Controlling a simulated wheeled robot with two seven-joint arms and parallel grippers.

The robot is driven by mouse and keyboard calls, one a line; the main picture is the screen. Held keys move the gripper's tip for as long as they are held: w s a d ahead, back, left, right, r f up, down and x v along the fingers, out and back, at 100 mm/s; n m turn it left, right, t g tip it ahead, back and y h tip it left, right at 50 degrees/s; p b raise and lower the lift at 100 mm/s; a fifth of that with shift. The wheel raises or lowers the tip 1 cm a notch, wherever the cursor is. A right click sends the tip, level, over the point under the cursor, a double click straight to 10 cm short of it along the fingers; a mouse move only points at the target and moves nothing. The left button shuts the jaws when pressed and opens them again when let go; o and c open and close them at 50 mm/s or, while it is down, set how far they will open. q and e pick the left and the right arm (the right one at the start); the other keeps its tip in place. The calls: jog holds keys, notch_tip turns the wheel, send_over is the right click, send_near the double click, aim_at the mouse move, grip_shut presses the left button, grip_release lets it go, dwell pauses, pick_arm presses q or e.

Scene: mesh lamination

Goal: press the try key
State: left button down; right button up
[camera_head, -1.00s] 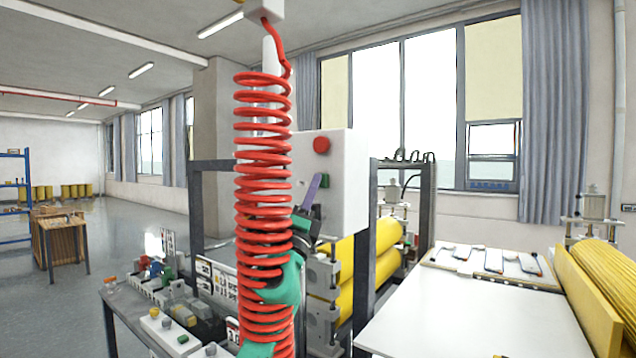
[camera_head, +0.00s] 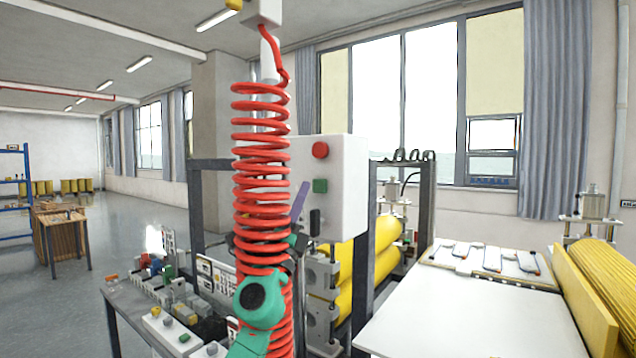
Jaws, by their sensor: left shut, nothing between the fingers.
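A white control box (camera_head: 345,205) carries a red round button (camera_head: 320,149), a green square button (camera_head: 320,185) below it and a black switch (camera_head: 315,222) lower down. I cannot read any label that marks one as the try key. My left gripper (camera_head: 301,198) shows as a narrow purple finger pointing up, just left of the green button in the picture. It is shut and empty. I cannot tell whether it touches the box. A red coiled hose (camera_head: 261,185) hides part of my green left arm and the box's left side. My right gripper is not in view.
Yellow rollers (camera_head: 386,233) stand in a dark frame behind the box. A white table (camera_head: 465,305) with yellow ribbed rollers (camera_head: 612,275) is at right. A bench with small parts (camera_head: 165,295) is at lower left. Open floor (camera_head: 130,225) lies farther left.

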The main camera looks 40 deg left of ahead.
pick_arm(q)
jog(key=shift+s+p, duration=0.4)
jog(key=shift+s, duration=1.1)
